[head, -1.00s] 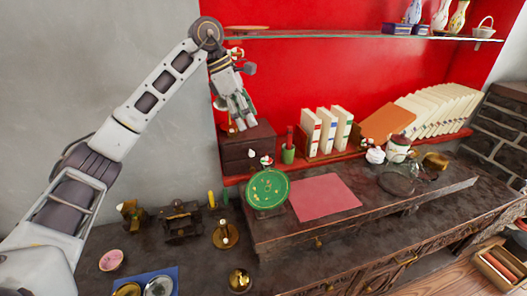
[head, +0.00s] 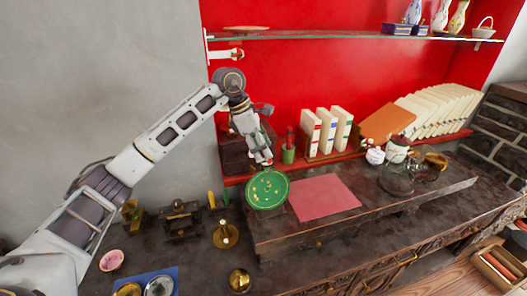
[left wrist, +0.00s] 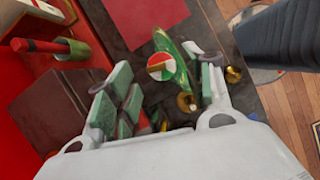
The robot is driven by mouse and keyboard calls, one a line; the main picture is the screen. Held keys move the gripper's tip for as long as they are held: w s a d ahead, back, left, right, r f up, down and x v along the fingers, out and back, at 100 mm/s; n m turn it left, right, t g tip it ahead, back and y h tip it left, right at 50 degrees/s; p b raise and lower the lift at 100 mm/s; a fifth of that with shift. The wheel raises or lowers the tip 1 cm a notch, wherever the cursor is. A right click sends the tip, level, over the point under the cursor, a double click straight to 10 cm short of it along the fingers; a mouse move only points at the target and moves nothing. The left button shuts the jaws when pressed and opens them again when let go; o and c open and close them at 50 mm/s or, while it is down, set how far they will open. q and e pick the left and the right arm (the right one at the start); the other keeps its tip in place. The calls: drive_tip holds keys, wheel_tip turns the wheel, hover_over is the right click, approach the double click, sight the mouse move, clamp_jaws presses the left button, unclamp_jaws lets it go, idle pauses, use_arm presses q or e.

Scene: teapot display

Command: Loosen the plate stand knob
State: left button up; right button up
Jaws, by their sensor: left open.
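A green plate with gold marks (head: 268,190) stands upright on its stand at the left end of the raised shelf. It shows nearly edge-on in the left wrist view (left wrist: 184,74). A round red, white and green knob (left wrist: 161,66) sits behind the plate's upper edge; the gripper mostly hides it in the head view. My left gripper (head: 264,160) is open just above and behind the plate. In the left wrist view its green-padded fingers (left wrist: 163,70) lie on either side of the knob. I cannot tell whether they touch it. My right gripper is in neither view.
A dark box (head: 233,153) and a green cup with a red stick (head: 288,152) stand close behind. A red mat (head: 323,197) lies right of the plate. Brass pieces (head: 225,236) stand on the lower counter. A glass shelf (head: 330,37) runs above.

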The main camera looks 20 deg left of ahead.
use_arm(q)
drive_tip(key=shift+x, duration=0.85)
drive_tip(key=shift+c, duration=0.3)
drive_tip(key=c, duration=1)
